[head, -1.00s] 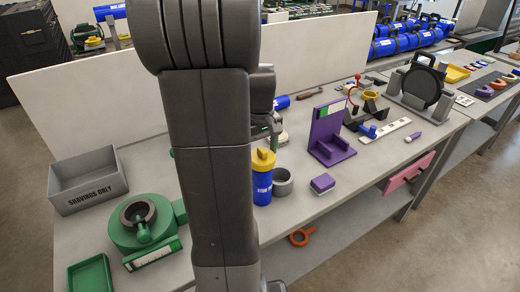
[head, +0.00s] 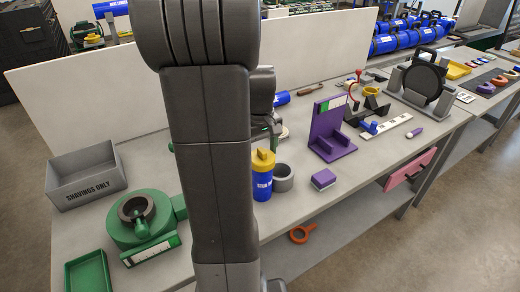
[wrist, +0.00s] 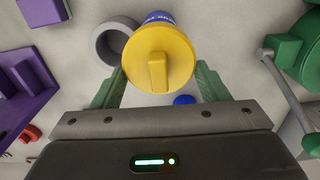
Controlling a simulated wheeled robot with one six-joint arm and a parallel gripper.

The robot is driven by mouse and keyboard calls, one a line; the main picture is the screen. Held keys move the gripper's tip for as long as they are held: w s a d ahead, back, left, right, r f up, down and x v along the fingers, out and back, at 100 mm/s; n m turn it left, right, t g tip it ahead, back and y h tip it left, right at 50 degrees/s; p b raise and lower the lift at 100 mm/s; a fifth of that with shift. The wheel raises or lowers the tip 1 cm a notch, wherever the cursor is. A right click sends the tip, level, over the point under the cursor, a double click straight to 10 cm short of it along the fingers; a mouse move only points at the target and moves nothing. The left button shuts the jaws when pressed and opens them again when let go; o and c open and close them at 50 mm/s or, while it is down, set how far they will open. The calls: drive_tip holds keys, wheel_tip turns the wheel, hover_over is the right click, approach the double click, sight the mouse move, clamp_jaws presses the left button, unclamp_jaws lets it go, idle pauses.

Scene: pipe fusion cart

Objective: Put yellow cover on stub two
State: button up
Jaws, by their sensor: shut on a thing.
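A blue stub (head: 262,186) with white lettering, only partly readable, stands upright on the bench. The yellow cover (head: 263,160) is on its top end, with blue showing directly below it. In the wrist view the yellow cover (wrist: 158,60) faces me with its raised bar, and a strip of lettered blue stub (wrist: 160,17) shows past its rim. My gripper (wrist: 160,72) has its green fingers on both sides of the cover, shut on it. How fully the cover is seated cannot be told. My arm hides most of the gripper in the head view.
A grey ring (head: 284,177) stands close beside the stub. A purple block (head: 323,179) and purple stand (head: 330,135) are to the right. A green round fixture (head: 143,222) and grey shavings bin (head: 88,178) are at left. A white panel (head: 90,92) runs behind.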

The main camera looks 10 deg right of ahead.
drive_tip(key=shift+f+b, duration=0.35)
drive_tip(key=shift+f, duration=0.25)
drive_tip(key=o, duration=1)
wheel_tip(320, 180, up, 14)
drive_tip(key=shift+f+b, duration=0.1)
drive_tip(key=shift+b, duration=0.25)
wheel_tip(320, 180, down, 14)
drive_tip(key=shift+r+p, duration=0.25)
drive_tip(key=shift+p, duration=0.15)
drive_tip(key=shift+r, duration=0.2)
